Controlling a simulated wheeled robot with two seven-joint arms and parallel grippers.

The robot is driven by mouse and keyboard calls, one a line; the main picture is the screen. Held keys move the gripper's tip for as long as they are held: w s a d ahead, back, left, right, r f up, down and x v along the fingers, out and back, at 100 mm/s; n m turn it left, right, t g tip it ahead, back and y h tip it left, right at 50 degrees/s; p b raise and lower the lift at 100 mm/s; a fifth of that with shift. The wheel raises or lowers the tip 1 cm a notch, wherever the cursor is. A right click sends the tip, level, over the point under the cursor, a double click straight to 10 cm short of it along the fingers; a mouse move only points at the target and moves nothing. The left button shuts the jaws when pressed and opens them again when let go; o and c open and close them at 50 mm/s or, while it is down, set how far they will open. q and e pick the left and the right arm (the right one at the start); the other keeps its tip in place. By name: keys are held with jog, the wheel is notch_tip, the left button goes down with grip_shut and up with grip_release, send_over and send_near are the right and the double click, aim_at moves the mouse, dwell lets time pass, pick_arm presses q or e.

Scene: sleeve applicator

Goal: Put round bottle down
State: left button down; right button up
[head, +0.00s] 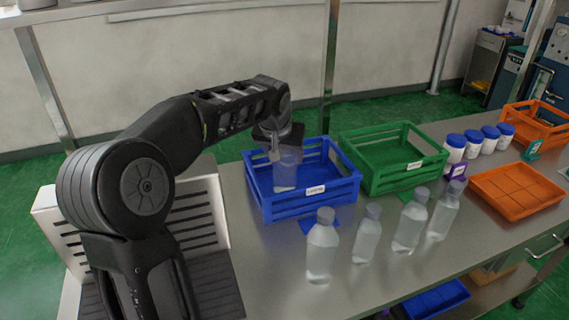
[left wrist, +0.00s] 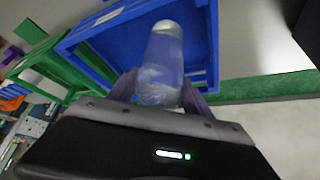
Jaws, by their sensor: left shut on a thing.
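My left gripper (head: 277,142) is shut on a clear round bottle (head: 285,172) and points down over the blue crate (head: 313,207). The bottle hangs roughly upright within the crate's outline in the head view. I cannot tell whether its base touches the crate floor. In the left wrist view the bottle (left wrist: 161,62) stands out between the fingers (left wrist: 158,92), with the blue crate (left wrist: 100,35) around and behind it. The jaws partly hide the bottle's upper end in the head view. My right gripper is not in view.
Several clear bottles (head: 322,247) stand on the steel table (head: 330,294) in front of the crates. A green crate (head: 395,185) stands right of the blue one. Farther right are several white jars with blue lids (head: 454,149), an orange tray (head: 515,190) and an orange crate (head: 540,125).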

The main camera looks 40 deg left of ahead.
aim_at(284, 164)
pick_arm(q)
jog(key=shift+f, duration=1.45)
jog(key=shift+f, duration=0.15)
jog(key=shift+c, duration=2.3)
grip_release()
jog(key=shift+r, duration=0.2)
jog(key=v, duration=1.2)
jog(key=shift+b, duration=0.35)
jog(key=shift+f, duration=0.1)
